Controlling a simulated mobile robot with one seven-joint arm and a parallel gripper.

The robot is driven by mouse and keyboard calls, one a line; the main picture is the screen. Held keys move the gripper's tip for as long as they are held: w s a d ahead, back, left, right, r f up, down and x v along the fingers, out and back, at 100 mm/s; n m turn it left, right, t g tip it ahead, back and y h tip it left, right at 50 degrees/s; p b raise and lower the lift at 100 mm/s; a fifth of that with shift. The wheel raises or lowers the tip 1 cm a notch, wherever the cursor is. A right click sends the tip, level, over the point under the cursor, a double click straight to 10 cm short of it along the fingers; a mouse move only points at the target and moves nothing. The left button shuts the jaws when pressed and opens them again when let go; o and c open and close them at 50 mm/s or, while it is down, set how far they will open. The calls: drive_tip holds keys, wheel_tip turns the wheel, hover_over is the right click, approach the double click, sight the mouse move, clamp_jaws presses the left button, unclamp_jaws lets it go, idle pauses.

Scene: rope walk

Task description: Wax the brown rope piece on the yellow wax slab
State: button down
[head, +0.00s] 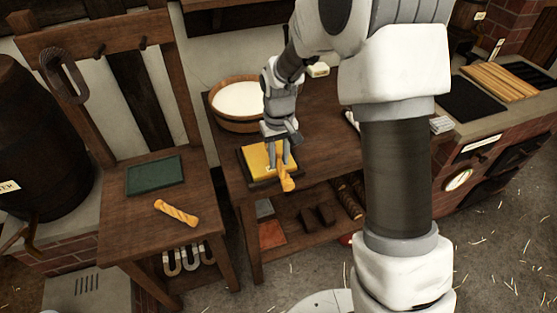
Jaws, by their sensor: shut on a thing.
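The yellow wax slab (256,162) lies in a dark tray near the front edge of the middle bench. My gripper (281,165) points down over the right part of the slab. It is shut on a golden-brown twisted rope piece (286,183), whose near end sticks out past the front edge of the slab. The fingers hide the rest of that piece, and I cannot tell whether it touches the wax. A similar golden-brown rope piece (177,213) lies on the left wooden table.
A wooden tub (222,122) with white contents stands behind the slab. A dark green mat (155,176) lies on the left table (133,214). The bench (318,150) has a lower shelf with dark blocks. A brick stove (508,160) stands at right.

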sight(279, 161)
drive_tip(key=shift+r+p, duration=1.25)
drive_tip(key=shift+r, duration=0.9)
